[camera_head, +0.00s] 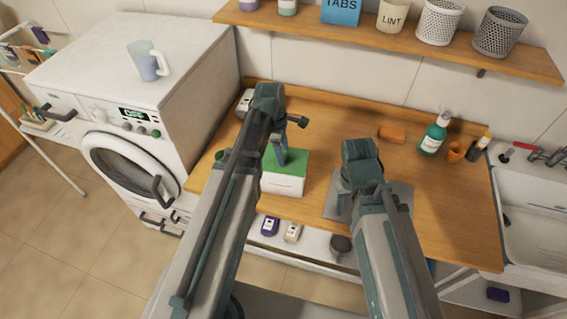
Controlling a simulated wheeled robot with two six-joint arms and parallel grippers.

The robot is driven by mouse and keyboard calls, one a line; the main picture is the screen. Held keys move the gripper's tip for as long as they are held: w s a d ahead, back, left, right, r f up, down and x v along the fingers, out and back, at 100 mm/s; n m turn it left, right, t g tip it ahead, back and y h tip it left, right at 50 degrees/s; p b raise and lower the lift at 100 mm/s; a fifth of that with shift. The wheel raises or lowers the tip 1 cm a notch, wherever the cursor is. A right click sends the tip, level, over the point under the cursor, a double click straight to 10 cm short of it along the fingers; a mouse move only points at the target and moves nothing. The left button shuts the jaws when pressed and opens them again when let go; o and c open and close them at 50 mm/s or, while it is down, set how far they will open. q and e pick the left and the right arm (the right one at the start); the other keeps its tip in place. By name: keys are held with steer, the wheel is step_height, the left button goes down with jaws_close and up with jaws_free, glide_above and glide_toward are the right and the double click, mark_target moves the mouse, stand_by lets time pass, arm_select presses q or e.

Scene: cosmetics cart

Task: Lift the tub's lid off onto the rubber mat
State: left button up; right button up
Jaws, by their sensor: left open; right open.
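The tub (283,186) is a white box on the wooden counter, left of its middle. Its green lid (291,162) lies flat on top. My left gripper (282,157) is open and points down at the lid, partly hidden by my own arm; I cannot tell whether it touches. The grey rubber mat (403,192) lies on the counter to the right of the tub, partly covered by my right arm. My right gripper (343,207) is open, low over the mat's left side, and mostly hidden behind my arm.
An orange block (391,133), a green spray bottle (434,133) and an orange cup (456,152) stand at the back right. A sink (530,215) is at right, a washing machine (130,150) at left. A shelf (400,42) hangs above. The counter between tub and mat is clear.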

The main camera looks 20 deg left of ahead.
arm_select(q)
steer(key=shift+r, duration=0.1)
arm_select(e)
steer(key=shift+r, duration=0.1)
arm_select(q)
jaws_close()
steer(key=shift+r, duration=0.15)
arm_select(e)
steer(key=shift+r, duration=0.15)
